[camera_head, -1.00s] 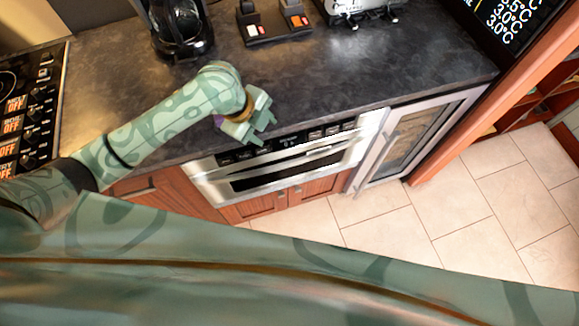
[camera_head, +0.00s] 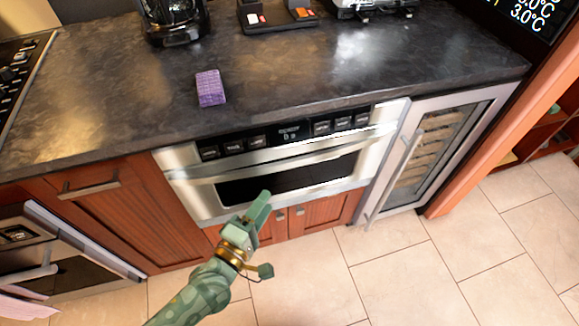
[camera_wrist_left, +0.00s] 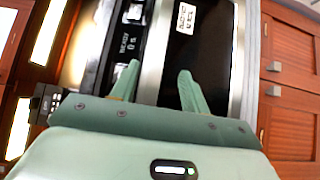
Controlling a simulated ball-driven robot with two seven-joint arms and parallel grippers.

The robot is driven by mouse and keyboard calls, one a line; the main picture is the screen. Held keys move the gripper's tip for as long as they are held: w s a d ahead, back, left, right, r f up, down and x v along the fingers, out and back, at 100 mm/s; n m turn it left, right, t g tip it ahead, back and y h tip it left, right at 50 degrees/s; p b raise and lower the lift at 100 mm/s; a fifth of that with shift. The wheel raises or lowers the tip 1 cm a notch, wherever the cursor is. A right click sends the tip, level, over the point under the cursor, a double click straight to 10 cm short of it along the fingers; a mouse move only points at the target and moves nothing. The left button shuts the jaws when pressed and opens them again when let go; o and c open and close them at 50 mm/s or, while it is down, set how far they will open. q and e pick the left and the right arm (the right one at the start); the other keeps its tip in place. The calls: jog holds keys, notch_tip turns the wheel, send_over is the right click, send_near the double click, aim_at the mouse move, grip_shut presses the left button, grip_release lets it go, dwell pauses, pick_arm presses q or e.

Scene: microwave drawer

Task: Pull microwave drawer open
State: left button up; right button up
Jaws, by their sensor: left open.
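The microwave drawer (camera_head: 205,198) is a stainless front with a dark window, set under the counter, and it looks shut. Its silver handle bar (camera_head: 300,155) runs across the front below the black control panel (camera_head: 285,133). My left gripper (camera_head: 257,208) is open and empty, in front of the drawer's lower left part, fingers pointing toward it. In the left wrist view, the left gripper's fingers (camera_wrist_left: 158,86) spread on either side of a silver strip (camera_wrist_left: 154,50) beside the dark window; I cannot tell whether they touch it. My right gripper is not in view.
A purple box (camera_head: 210,88) lies on the dark countertop (camera_head: 120,100). A glass-door cooler (camera_head: 425,155) stands right of the drawer. Wooden cabinets (camera_head: 105,210) are to the left and below. The tiled floor (camera_head: 390,265) in front is clear.

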aim_at(292, 165)
pick_arm(q)
jog(key=b+x, duration=0.3)
jog(key=x, duration=1)
jog(key=shift+d+f, duration=0.1)
jog(key=shift+f, duration=0.05)
jog(key=shift+w+d, duration=0.2)
jog(key=shift+w, duration=0.3)
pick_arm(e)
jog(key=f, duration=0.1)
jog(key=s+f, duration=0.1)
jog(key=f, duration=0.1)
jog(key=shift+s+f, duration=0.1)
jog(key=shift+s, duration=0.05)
pick_arm(q)
jog(key=shift+c, duration=0.3)
grip_shut()
